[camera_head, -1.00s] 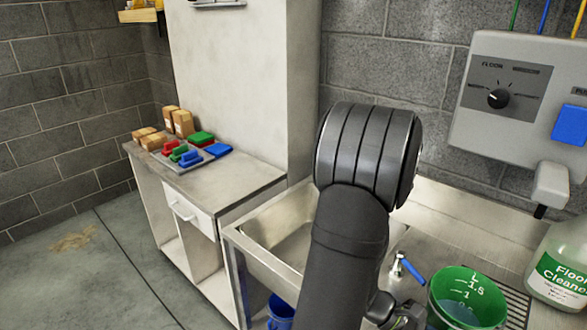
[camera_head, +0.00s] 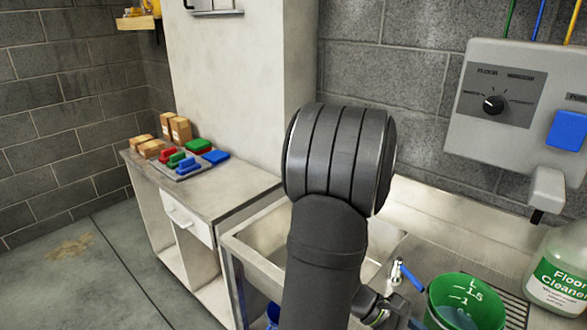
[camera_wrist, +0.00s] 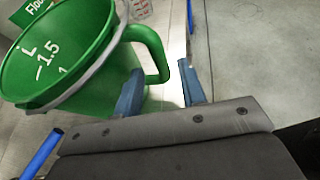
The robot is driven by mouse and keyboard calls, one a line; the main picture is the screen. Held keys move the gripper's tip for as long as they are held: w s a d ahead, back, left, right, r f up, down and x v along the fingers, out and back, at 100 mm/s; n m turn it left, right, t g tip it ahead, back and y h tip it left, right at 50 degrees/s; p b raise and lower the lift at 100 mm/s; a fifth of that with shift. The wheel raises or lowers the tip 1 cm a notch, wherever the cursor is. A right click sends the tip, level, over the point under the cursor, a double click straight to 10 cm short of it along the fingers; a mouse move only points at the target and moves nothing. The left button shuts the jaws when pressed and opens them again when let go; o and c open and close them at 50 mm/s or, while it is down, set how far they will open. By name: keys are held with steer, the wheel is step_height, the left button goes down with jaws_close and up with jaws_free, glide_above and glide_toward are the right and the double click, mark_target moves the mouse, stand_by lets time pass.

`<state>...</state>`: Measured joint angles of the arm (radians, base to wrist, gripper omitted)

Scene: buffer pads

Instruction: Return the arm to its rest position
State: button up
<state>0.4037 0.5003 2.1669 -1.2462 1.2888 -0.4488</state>
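My arm's dark grey elbow (camera_head: 340,160) stands raised in the middle of the head view, with the link below it running down to the bottom edge. My gripper (camera_wrist: 160,68) shows in the wrist view with its two blue-grey fingers apart. The green measuring jug (camera_wrist: 75,60) is just beyond it, and the jug's handle lies close to the gap between the fingertips. The handle does not look clamped. In the head view the jug (camera_head: 468,303) stands at the lower right; the fingers are hidden or cut off there.
A steel sink (camera_head: 262,240) lies beside my arm. A floor cleaner bottle (camera_head: 562,275) stands at the right edge, below the wall dispenser (camera_head: 495,100). A counter (camera_head: 215,183) at left holds boxes and coloured items. A blue-handled tap (camera_head: 400,270) is near the jug.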

steer(key=v, duration=0.8)
steer(key=x, duration=1.2)
steer(key=shift+f, duration=0.3)
steer(key=shift+r, duration=1.9)
steer(key=shift+f, duration=0.55)
step_height(320, 180, down, 3)
steer(key=shift+r, duration=0.1)
steer(key=v, duration=0.9)
steer(key=shift+r, duration=0.4)
